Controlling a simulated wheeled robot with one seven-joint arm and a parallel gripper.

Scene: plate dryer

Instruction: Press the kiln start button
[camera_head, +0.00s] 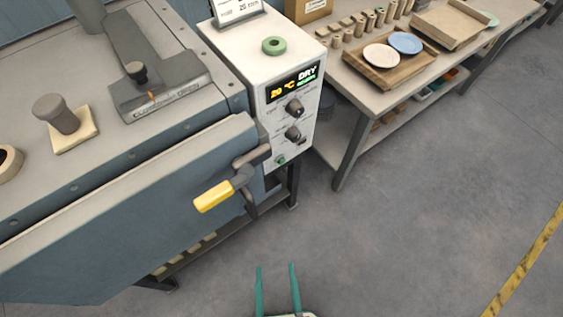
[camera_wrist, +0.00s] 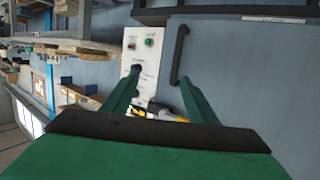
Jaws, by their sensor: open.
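The kiln (camera_head: 140,225) is a large blue-grey box with a pale top at the left. Its white control box (camera_head: 240,50) stands at its right end, with a lit display reading 20 °C and DRY and dark knobs. A small green button (camera_head: 280,160) sits low on the panel's front. In the wrist view, the panel lies beyond my fingers and a green button (camera_wrist: 150,42) shows on it. My gripper (camera_head: 275,266) is open and empty, above the floor at the bottom of the head view, apart from the panel. Its green fingers also show in the wrist view (camera_wrist: 160,75).
A yellow-gripped lever (camera_head: 213,196) sticks out from the kiln front, left of and below the button. A green ring (camera_head: 273,45) lies on the control box. A workbench (camera_head: 349,100) with trays and plates stands at the right. The floor (camera_head: 420,220) before it is clear.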

